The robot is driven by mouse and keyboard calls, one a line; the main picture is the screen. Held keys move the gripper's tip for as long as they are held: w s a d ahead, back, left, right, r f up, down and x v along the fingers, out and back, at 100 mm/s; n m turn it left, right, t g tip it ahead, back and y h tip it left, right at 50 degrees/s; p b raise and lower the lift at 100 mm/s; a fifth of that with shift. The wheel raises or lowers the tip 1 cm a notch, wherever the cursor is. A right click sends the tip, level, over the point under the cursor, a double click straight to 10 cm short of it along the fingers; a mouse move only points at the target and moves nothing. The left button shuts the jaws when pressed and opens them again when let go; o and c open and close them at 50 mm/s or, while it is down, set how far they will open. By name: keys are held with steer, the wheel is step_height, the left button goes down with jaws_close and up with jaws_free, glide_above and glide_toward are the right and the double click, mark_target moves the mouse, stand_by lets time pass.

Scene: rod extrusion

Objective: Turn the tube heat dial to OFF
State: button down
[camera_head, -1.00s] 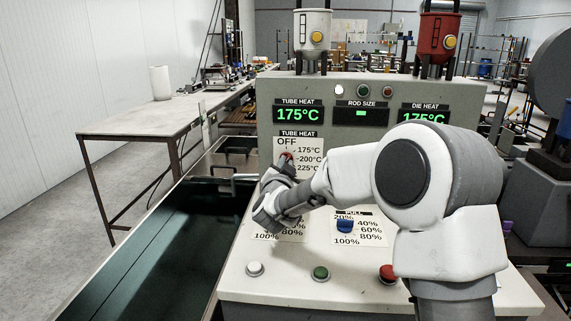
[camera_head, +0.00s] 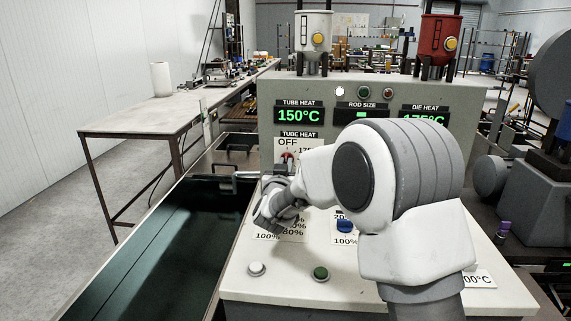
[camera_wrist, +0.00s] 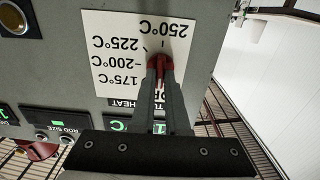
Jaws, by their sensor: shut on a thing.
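My gripper (camera_wrist: 160,72) is shut on the red dial (camera_wrist: 161,62) in the wrist view. That view shows the scale upside down, with 175°C to 250°C readable and OFF partly hidden behind my fingers. The dial's exact pointing is hard to tell. The tube heat display (camera_head: 299,115) reads 150°C in green. My arm covers the right part of the scale in the head view.
The die heat display (camera_head: 424,115) is partly covered by my arm. Below are a blue pull dial (camera_head: 345,226), a white button (camera_head: 257,269) and a green button (camera_head: 321,273). A dark trough (camera_head: 170,240) lies left of the panel, and a table (camera_head: 165,110) stands behind it.

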steer(key=shift+f, duration=0.15)
steer(key=c, duration=0.9)
jaws_free()
steer(key=shift+s, duration=0.1)
steer(key=s, duration=1.7)
steer(key=shift+s+a+p, duration=0.15)
steer(key=shift+a+p, duration=0.15)
steer(key=shift+p, duration=0.05)
